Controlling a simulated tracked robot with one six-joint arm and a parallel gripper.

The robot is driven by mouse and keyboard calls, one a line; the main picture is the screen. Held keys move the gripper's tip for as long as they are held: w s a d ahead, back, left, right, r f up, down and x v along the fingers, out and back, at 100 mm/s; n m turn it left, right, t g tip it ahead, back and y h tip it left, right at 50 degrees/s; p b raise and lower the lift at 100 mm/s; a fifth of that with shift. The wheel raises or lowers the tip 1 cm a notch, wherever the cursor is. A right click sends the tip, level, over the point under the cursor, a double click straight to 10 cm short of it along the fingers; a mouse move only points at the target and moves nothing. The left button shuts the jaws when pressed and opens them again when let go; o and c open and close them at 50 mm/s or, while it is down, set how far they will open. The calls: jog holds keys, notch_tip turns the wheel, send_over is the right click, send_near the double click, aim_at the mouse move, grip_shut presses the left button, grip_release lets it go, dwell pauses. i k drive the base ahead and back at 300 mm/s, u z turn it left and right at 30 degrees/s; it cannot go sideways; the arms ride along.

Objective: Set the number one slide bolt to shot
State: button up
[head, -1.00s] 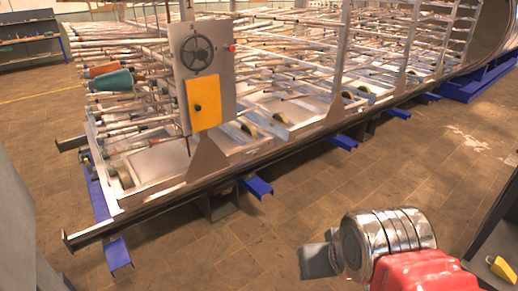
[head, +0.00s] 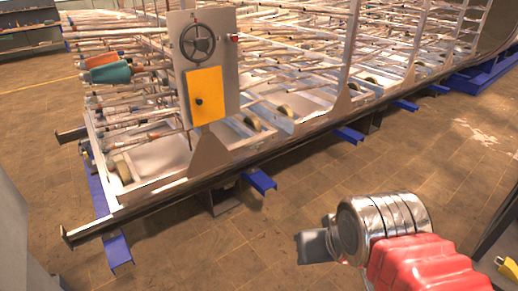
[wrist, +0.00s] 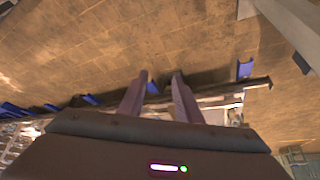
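I cannot make out a slide bolt marked number one in either view. A grey upright panel (head: 220,76) stands at the near end of the rack in the head view. It carries a dark handwheel (head: 198,42), a yellow plate (head: 206,95) with a black knob and a small red button (head: 235,38). My gripper (wrist: 160,80) shows two fingers apart with nothing between them in the wrist view. In the head view my gripper's end (head: 314,247) is over the floor, lower right of the panel and well apart from it.
A long metal rack (head: 290,123) of rods and trays rests on blue feet (head: 260,181). A teal cone (head: 110,73) and an orange cone (head: 100,60) sit on rods at left. Brown tiled floor (head: 290,205) lies clear in front. A grey edge with a yellow item (head: 508,265) is at lower right.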

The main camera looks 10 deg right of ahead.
aim_at(257, 147)
jog(key=u, duration=0.15)
jog(key=i, duration=1.55)
jog(key=u, duration=0.6)
jog(key=i, duration=0.5)
jog(key=u, duration=0.2)
